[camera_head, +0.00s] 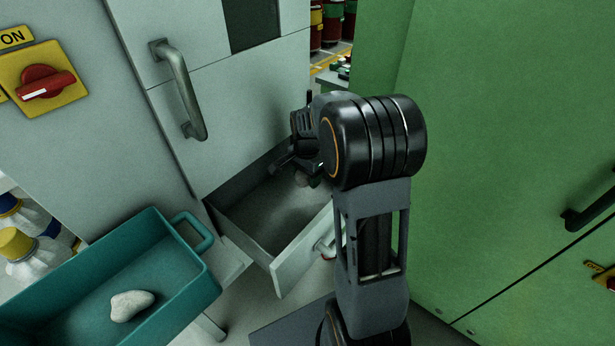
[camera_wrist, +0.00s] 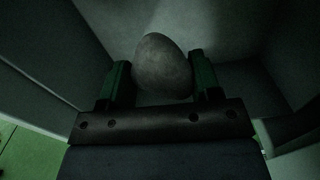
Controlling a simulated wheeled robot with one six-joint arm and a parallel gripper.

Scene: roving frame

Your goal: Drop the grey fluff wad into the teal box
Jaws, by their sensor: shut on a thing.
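A grey, rounded, egg-shaped wad (camera_wrist: 163,68) sits between the two fingers of my gripper (camera_wrist: 160,84) in the wrist view. In the head view my gripper (camera_head: 300,172) is over the open drawer, and only a small part of the wad (camera_head: 303,179) shows below it. My gripper is shut on the wad. The teal box (camera_head: 187,252) stands at the lower left of the head view, apart from my gripper. A whitish lump (camera_head: 131,305) lies in it.
The open drawer (camera_head: 297,262) juts from a pale cabinet (camera_head: 120,85) with a long handle (camera_head: 181,90). A green cabinet (camera_head: 500,150) fills the right side. Bottles with yellow and blue caps (camera_head: 18,243) stand behind the teal box.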

